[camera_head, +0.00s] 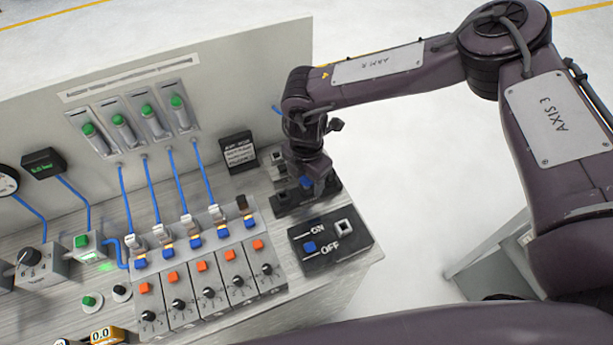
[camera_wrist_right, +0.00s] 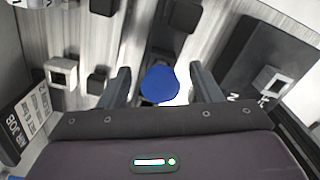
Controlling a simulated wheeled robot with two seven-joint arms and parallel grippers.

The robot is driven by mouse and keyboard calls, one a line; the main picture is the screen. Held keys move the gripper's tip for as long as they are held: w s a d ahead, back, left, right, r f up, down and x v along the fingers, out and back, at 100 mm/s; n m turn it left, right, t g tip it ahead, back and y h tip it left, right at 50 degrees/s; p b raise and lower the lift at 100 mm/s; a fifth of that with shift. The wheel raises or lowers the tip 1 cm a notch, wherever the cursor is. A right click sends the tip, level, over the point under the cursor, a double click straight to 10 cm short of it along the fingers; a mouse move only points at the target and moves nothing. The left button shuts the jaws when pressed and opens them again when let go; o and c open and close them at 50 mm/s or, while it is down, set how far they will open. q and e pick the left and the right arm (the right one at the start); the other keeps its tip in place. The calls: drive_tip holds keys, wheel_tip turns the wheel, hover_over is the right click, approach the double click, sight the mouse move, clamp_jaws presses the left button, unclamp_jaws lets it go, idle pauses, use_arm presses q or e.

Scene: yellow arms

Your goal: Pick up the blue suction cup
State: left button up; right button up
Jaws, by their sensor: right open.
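The blue suction cup shows as a round blue disc (camera_wrist_right: 160,84) between the fingers in the right wrist view. In the head view a small blue part of it (camera_head: 306,182) shows at the right gripper, above a dark base (camera_head: 290,200) at the bench's right end. My right gripper (camera_head: 312,184) is open, with its fingers apart on either side of the blue disc in the wrist view (camera_wrist_right: 158,88). I cannot tell whether a finger touches it. My left gripper is not in view.
A black ON/OFF panel (camera_head: 331,247) with a blue square and a white socket lies just in front. A black sign (camera_head: 238,152) stands behind left. Several switch modules with orange buttons (camera_head: 201,265) and blue hoses fill the bench to the left.

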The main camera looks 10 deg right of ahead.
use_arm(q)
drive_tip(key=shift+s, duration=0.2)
use_arm(e)
drive_tip(key=c, duration=1)
drive_tip(key=shift+c, duration=0.2)
